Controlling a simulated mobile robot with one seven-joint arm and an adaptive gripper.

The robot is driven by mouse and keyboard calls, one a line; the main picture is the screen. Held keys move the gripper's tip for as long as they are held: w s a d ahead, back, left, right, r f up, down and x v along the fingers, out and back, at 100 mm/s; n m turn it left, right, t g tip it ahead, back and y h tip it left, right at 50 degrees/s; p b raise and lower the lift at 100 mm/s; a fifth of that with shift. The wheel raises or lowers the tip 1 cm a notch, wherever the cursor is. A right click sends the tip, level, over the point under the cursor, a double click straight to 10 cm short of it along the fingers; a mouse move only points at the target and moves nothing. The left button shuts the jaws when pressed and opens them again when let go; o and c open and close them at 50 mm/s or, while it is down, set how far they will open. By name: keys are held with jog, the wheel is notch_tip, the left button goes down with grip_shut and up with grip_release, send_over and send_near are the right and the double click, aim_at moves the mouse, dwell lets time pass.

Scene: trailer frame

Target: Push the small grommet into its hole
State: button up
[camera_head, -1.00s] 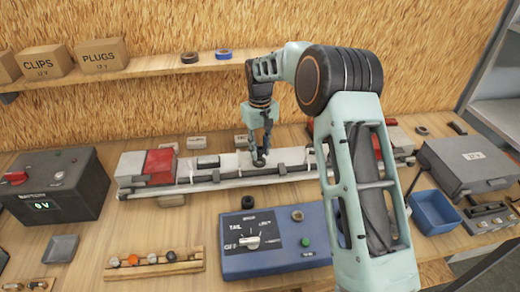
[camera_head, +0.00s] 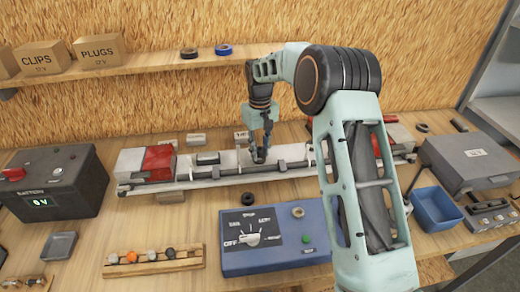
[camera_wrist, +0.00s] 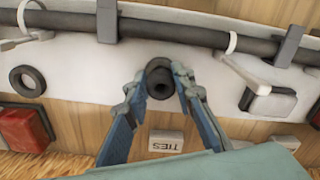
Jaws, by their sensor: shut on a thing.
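The small grommet, a dark ring with a hole in its middle (camera_wrist: 160,82), sits between my gripper's fingertips (camera_wrist: 160,88). My gripper is shut on it, and it overlaps the lower edge of the pale trailer frame (camera_wrist: 215,85) in the wrist view. In the head view my gripper (camera_head: 260,146) points down at the middle of the frame (camera_head: 205,182). Whether the grommet touches the frame or is in the hole I cannot tell; the hole under it is hidden. Another, larger dark ring (camera_wrist: 27,81) lies on the frame at left in the wrist view.
A dark cable (camera_wrist: 190,35) runs along the frame through grey clips. A blue switch box (camera_head: 275,262), a wooden strip of small parts (camera_head: 152,262) and a blue bin (camera_head: 436,208) stand in front. A battery (camera_head: 58,185) is at left. A shelf (camera_head: 150,68) runs behind.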

aim_at(260, 152)
jog(key=shift+f, duration=0.25)
jog(key=shift+s+f+b, duration=0.2)
jog(key=shift+f+b, duration=0.1)
jog(key=shift+f, duration=0.15)
dwell(0.6)
jog(key=o, duration=0.8)
jog(key=shift+f, duration=0.15)
jog(key=shift+o, duration=0.3)
jog(key=shift+w, duration=0.1)
jog(key=o, duration=0.5)
jog(key=shift+r, duration=0.2)
jog(key=shift+r, duration=0.15)
jog(key=shift+r+p, duration=2.1)
jog(key=shift+r, duration=1.35)
